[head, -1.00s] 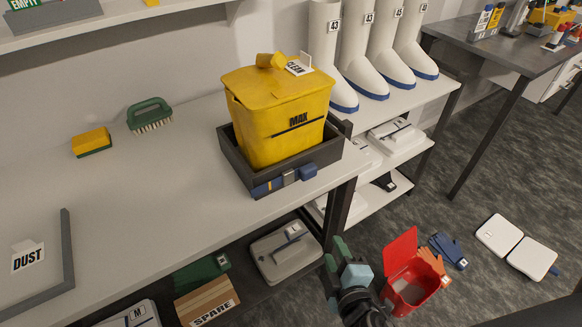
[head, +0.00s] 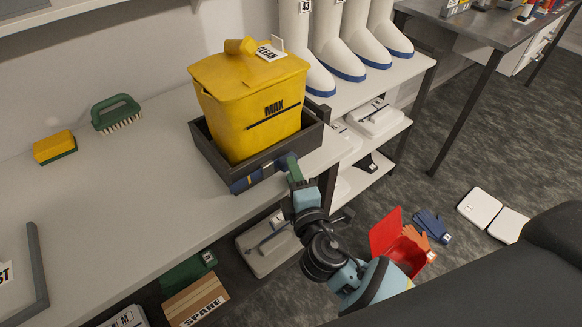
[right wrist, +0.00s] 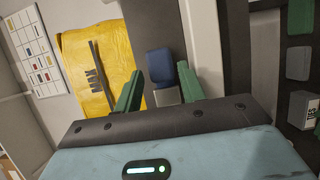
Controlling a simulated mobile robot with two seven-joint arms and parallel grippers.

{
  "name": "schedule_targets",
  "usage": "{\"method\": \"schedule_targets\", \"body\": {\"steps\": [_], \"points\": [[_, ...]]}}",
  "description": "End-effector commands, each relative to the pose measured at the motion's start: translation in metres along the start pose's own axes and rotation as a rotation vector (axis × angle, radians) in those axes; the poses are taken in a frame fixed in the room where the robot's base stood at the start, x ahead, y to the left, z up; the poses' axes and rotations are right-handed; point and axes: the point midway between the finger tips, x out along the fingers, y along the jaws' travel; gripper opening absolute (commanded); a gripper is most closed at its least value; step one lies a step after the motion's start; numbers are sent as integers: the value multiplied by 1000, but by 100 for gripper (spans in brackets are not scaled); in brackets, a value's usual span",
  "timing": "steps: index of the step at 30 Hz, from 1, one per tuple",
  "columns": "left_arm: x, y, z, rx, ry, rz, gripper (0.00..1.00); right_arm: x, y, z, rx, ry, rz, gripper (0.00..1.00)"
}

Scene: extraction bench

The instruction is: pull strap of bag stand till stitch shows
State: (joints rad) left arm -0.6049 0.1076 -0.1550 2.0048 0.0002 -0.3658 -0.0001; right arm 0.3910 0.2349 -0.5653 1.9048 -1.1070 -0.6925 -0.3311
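The bag stand is a dark grey tray (head: 205,148) on the bench, holding a yellow bag (head: 255,100) marked MAX. A blue strap (head: 245,183) runs along its front face; its right part is largely hidden behind my gripper in the head view. My right gripper (head: 291,165) is at the right end of this front face. In the right wrist view its green fingers (right wrist: 159,78) are apart, with the blue strap end (right wrist: 160,62) and a grey buckle (right wrist: 167,96) between them. Gaps show beside the strap end. No stitch can be made out. My left gripper is out of view.
A green brush (head: 116,114) and yellow sponge (head: 54,147) lie on the bench to the left. White boots (head: 345,45) stand on the shelf behind right. A red bin (head: 385,232) is on the floor.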

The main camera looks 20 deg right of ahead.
Motion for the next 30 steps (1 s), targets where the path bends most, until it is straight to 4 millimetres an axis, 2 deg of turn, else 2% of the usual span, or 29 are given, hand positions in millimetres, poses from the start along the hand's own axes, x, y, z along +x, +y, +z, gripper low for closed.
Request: {"method": "schedule_targets", "body": {"steps": [6,15,24,30], "points": [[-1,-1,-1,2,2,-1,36,18,0,0,1,1,0,40],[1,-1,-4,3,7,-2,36,21,-1,0,1,1,-1,40],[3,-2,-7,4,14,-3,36,20,-1,0,1,1,-2,2],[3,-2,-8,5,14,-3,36,22,-1,3,0,0,-2,0]]}}
